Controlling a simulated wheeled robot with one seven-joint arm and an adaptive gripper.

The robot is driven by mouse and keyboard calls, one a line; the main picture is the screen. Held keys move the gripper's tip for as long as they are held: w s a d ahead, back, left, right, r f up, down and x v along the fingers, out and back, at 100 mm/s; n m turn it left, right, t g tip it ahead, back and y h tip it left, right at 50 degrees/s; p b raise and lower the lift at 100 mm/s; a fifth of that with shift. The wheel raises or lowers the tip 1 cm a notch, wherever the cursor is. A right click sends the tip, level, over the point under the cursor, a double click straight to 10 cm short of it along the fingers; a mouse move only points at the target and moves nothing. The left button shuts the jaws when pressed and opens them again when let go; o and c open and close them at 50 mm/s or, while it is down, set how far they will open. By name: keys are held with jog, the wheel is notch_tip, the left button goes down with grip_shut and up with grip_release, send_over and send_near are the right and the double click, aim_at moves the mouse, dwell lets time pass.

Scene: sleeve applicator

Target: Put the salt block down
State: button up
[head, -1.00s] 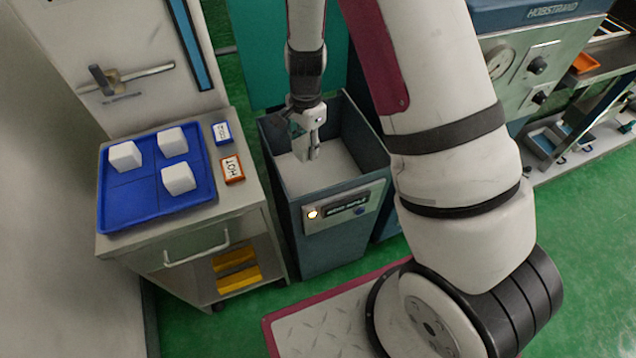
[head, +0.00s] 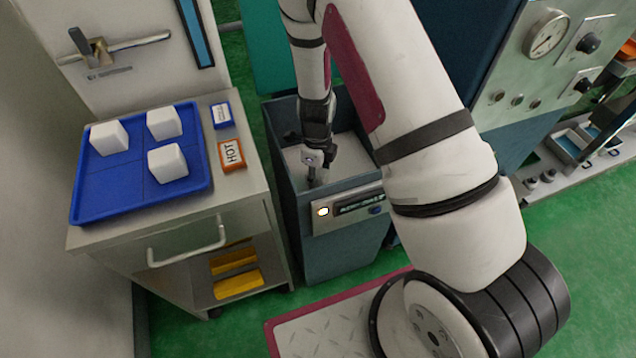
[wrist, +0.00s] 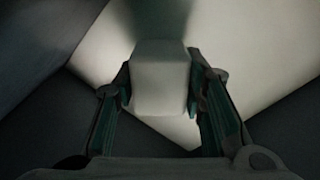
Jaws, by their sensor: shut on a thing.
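In the wrist view a pale salt block (wrist: 160,78) sits between the two fingers of my gripper (wrist: 160,92), which is shut on it. In the head view my gripper (head: 314,172) is down inside the open dark blue-grey bin (head: 284,180), and the held block cannot be made out there. The bin has a pale inside floor. I cannot tell whether the block touches that floor. Several white blocks, one of them at the front (head: 168,163), stand on a blue tray (head: 130,205) to the left of the bin.
The tray lies on a grey cart (head: 235,190) beside a blue-labelled block (head: 221,115) and an orange HOT block (head: 231,155). Yellow pieces (head: 238,283) lie on its lower shelf. The bin walls stand close around my gripper. A machine with a gauge (head: 546,34) is at right.

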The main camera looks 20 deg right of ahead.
aim_at(317, 172)
jog(key=shift+f+b, duration=0.5)
jog(key=shift+f, duration=1.5)
jog(key=o, duration=1.3)
jog(key=shift+f, duration=0.1)
jog(key=shift+o, duration=0.2)
notch_tip(317, 172, up, 12)
jog(key=p, duration=0.3)
jog(key=shift+r, duration=0.25)
